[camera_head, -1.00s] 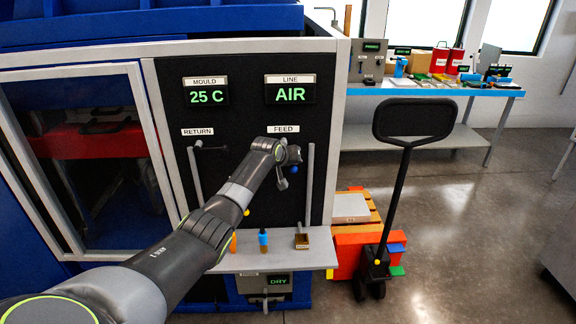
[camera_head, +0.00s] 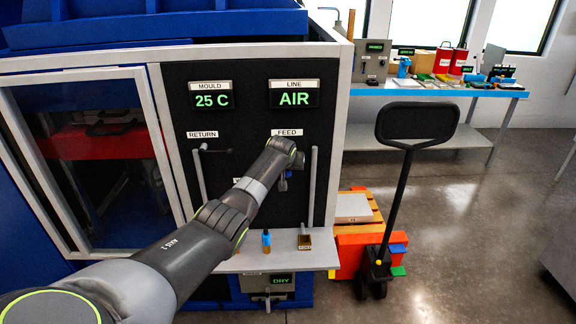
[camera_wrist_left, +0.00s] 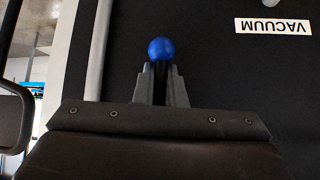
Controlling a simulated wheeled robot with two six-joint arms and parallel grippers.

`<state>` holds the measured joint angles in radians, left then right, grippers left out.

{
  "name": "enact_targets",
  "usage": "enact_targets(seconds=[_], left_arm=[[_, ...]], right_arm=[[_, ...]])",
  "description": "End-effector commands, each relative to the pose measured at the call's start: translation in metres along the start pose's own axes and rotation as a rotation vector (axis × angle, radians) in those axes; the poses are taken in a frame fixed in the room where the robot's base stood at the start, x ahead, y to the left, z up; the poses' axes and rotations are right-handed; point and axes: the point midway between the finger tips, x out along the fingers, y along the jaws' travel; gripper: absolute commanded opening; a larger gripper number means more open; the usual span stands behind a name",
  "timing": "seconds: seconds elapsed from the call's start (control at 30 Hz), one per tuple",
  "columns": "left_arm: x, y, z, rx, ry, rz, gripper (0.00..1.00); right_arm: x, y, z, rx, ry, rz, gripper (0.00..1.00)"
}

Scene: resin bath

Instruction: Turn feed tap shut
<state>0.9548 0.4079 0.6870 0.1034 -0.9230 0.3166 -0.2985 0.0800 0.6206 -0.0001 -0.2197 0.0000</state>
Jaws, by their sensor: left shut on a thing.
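The feed tap's handle with a blue ball end (camera_wrist_left: 161,50) shows in the left wrist view, between and just beyond my left fingertips. My left gripper (camera_wrist_left: 160,84) is shut on this handle. In the head view my left gripper (camera_head: 283,182) is at the black panel, below the FEED label (camera_head: 285,132), and my wrist hides most of the tap. The LINE display (camera_head: 294,98) reads AIR. My right gripper is not in view.
The return tap (camera_head: 205,149) is on the panel's left, its lever sideways. A grey pipe (camera_head: 312,190) runs down right of the feed tap. A pallet truck (camera_head: 384,250) stands right.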

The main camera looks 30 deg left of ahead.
Motion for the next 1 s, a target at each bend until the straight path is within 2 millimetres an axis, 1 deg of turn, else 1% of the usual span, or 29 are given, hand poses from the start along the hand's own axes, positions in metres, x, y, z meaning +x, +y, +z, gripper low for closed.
enact_targets(seconds=[0.13,0.17,0.3,0.33,0.73,0.87,1.0], left_arm=[[0.000,-0.001,0.000,0.003,-0.001,-0.003,0.00],[0.000,-0.001,0.000,0.003,-0.001,-0.003,0.13],[0.000,-0.001,0.000,0.002,-0.001,-0.002,0.31],[0.000,-0.001,0.000,0.001,-0.001,-0.002,0.33],[-0.003,-0.001,0.000,0.000,0.000,0.000,0.33],[-0.011,-0.001,-0.001,0.000,0.000,0.000,0.33],[-0.023,-0.001,-0.001,0.001,0.001,0.000,0.33]], right_arm=[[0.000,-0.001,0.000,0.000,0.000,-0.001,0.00],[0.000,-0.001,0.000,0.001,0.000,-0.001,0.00],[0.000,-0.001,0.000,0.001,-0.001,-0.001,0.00],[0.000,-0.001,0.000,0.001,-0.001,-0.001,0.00],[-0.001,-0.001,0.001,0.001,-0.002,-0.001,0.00],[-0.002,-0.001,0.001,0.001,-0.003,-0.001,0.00],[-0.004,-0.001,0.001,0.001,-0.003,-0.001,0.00]])
